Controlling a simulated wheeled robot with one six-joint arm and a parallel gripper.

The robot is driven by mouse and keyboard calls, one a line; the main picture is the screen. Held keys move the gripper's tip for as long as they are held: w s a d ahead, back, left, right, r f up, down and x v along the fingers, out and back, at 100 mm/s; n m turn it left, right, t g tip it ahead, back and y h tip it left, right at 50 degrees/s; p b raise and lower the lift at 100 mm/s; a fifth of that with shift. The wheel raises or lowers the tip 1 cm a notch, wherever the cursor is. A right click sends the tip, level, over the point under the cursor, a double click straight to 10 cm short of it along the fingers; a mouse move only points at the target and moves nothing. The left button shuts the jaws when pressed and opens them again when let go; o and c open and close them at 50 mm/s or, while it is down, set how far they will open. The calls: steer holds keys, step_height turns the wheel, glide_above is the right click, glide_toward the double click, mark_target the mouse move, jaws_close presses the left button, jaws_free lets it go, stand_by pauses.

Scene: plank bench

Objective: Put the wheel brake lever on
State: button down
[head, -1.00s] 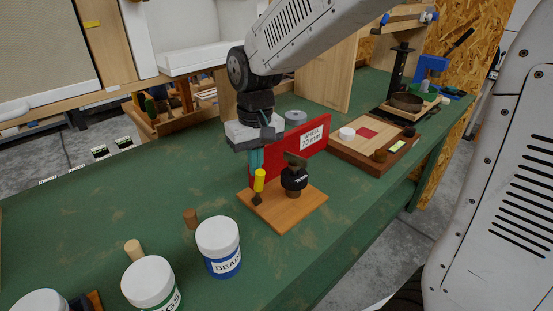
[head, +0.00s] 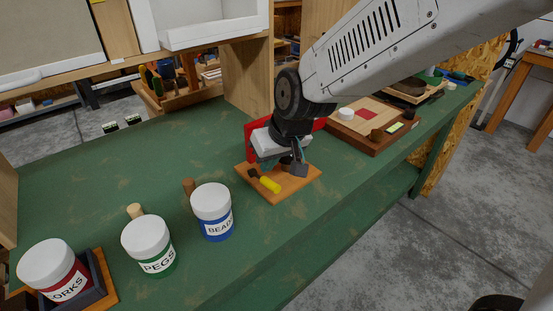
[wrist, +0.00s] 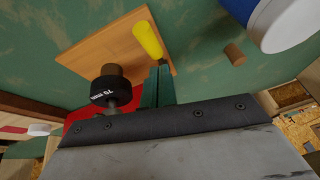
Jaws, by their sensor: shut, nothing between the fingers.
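The yellow brake lever (head: 270,184) lies low, its handle slanting to the lower right over the wooden base (head: 276,198). A dark block (head: 253,173) is at its other end. In the wrist view the yellow handle (wrist: 148,40) crosses the base's edge. The black round wheel piece marked 70 mm (wrist: 106,92) stands on the base; in the head view my gripper's body mostly hides it. My gripper (head: 269,163) is shut and empty just above the lever. Its teal fingers (wrist: 158,85) are close to the handle; contact cannot be told.
The red panel (head: 250,142) stands behind my gripper. Jars marked beads (head: 215,226), pegs (head: 157,262) and forks or corks (head: 68,288) stand left and in front. Two wooden pegs (head: 189,187) stand nearby. A wooden tray (head: 372,145) is behind right. The bench's left middle is clear.

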steer(key=shift+s+d+r, duration=0.15)
steer(key=shift+d, duration=0.35)
steer(key=shift+s+d+r, duration=0.15)
steer(key=shift+s+d, duration=0.1)
steer(key=shift+s, duration=0.2)
steer(key=s+d+r, duration=0.4)
steer(key=s+d, duration=0.1)
steer(key=s, duration=0.2)
steer(key=shift+d, duration=0.4)
steer(key=s+d+r+m+g+h, duration=0.1)
steer(key=s+d+r+m, duration=0.1)
steer(key=s+d, duration=0.6)
steer(key=s+d+r+m+g+h, duration=0.1)
steer(key=s+d+r+m+h, duration=0.1)
steer(key=s+d, duration=0.6)
steer(key=shift+d+r+m, duration=0.3)
steer(key=shift+d+m, duration=0.5)
steer(key=shift+d, duration=0.7)
